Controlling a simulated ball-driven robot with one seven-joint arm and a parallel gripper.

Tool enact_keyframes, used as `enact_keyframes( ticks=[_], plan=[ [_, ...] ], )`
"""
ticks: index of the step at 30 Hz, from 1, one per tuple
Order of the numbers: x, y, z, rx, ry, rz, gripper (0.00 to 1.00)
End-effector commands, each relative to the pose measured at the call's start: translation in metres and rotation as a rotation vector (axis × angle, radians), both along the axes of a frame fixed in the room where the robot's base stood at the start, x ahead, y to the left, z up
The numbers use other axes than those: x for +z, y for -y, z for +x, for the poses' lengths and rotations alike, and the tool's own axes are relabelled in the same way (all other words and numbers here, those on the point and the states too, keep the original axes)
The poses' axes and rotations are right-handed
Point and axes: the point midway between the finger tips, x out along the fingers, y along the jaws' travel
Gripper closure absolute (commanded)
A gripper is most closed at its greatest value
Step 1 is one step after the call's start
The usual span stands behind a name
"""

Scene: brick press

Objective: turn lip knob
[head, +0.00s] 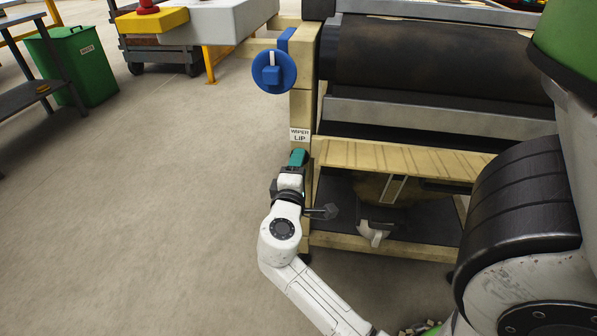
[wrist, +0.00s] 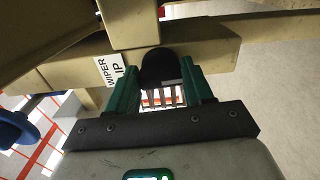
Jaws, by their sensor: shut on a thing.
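The lip knob (wrist: 160,66) is a black rounded knob on the tan frame of the press, beside the white "WIPER LIP" label (wrist: 110,80). In the wrist view my gripper (wrist: 160,72) has a teal finger on each side of the knob and is shut on it. The head view shows my gripper (head: 298,157) just below the label (head: 299,134), at the frame's front post. There the knob is hidden by my gripper.
A blue round knob (head: 273,71) with a raised grip sits higher on the same post. A dark roller (head: 430,60) and a slanted tan board (head: 400,158) lie to the right. A green bin (head: 85,65) stands at the far left. The floor left of my arm is clear.

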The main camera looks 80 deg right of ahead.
Motion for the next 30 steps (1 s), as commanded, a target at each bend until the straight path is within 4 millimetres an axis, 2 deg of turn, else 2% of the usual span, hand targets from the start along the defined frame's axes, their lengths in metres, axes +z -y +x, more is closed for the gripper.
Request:
enact_keyframes(
  ticks=[20,21,28,30],
  plan=[
    [-0.0016,0.0,-0.0008,-0.002,0.054,0.007,0.79],
    [-0.0016,0.0,-0.0008,-0.002,0.054,0.007,0.45],
    [-0.001,0.0,-0.0006,-0.001,0.054,0.005,0.23],
    [-0.0009,0.0,-0.0004,-0.001,0.054,0.005,0.23]
  ],
)
